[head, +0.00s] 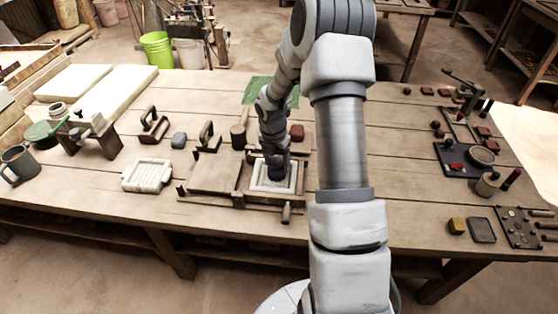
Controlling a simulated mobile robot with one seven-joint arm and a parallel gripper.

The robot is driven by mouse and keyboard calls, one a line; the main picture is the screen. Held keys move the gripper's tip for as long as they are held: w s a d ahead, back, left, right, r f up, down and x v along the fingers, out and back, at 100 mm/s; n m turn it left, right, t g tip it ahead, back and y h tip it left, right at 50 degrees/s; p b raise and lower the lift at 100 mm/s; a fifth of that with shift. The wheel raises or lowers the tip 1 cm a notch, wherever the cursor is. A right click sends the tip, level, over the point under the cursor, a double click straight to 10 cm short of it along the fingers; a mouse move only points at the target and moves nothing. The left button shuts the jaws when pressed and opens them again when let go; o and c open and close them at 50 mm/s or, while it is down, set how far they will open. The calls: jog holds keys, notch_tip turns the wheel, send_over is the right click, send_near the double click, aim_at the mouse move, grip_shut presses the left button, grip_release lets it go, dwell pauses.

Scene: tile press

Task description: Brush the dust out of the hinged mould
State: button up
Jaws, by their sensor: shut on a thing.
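The hinged mould lies open on the bench, with a plain wooden left leaf (210,173) and a right half that holds a pale, square, framed recess (262,187). A short handle (287,213) sticks out at the front of the right half. My gripper (278,173) points down over the pale recess and is shut on a small dark thing, which I take to be the brush. The gripper hides most of it, and I cannot tell whether its bristles touch the mould. Dust is too fine to make out.

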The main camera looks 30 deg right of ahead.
jog(key=shift+s+a+r, duration=0.1)
jog(key=shift+s+a, duration=0.05)
jog(key=shift+a, duration=0.45)
jog(key=shift+r, duration=0.15)
notch_tip(320, 180, up, 8)
jog(key=p, duration=0.7)
